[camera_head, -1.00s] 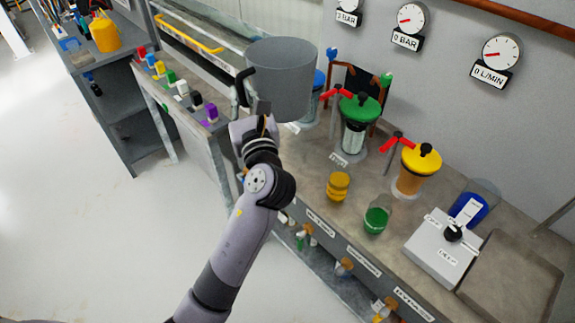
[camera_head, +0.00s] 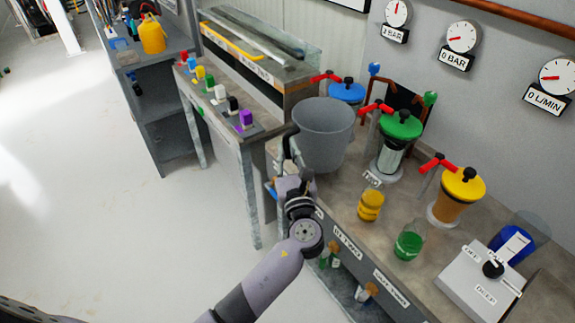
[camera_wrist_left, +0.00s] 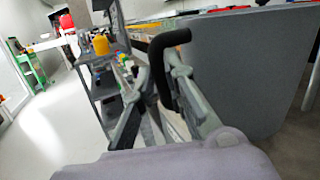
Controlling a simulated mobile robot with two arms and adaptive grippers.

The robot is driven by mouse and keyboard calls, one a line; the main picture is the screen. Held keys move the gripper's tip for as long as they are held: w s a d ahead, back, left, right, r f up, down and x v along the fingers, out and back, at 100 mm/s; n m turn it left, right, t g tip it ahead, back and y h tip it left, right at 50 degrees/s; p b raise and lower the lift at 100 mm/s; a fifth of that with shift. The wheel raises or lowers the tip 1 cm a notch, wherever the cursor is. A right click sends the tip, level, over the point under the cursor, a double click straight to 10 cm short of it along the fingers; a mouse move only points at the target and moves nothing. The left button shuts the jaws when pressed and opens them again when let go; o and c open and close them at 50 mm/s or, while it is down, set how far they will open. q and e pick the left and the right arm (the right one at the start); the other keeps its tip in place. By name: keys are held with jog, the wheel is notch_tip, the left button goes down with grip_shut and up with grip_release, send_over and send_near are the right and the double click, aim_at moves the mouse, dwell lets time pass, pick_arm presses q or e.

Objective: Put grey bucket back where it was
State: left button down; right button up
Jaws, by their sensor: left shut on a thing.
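The grey bucket (camera_head: 323,137) is upright at the left end of the pump bench (camera_head: 343,212), in front of the blue-lidded pump. I cannot tell whether its bottom touches the bench top. My left gripper (camera_head: 291,165) is at the bucket's left side, shut on its black handle. In the left wrist view, the black handle (camera_wrist_left: 164,52) runs between the fingers, and the bucket's grey wall (camera_wrist_left: 245,70) fills the right side. My right gripper is not in view.
Blue-lidded (camera_head: 347,91), green-lidded (camera_head: 398,130) and yellow-lidded (camera_head: 459,190) pumps stand along the bench. A yellow jar (camera_head: 370,205), a green jar (camera_head: 409,242) and a grey control box (camera_head: 478,283) are nearer the front. A side table (camera_head: 232,139) holds coloured blocks. Floor at left is clear.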

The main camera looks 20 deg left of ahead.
pick_arm(q)
jog(key=shift+f, duration=2)
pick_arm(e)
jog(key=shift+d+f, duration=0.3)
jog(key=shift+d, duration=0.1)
pick_arm(q)
jog(key=shift+b, duration=0.3)
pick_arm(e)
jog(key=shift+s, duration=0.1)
pick_arm(q)
jog(key=c, duration=1.6)
grip_release()
jog(key=shift+c, duration=0.2)
jog(key=b, duration=0.1)
send_near(287, 160)
jog(key=v, duration=0.3)
jog(key=shift+s, duration=0.25)
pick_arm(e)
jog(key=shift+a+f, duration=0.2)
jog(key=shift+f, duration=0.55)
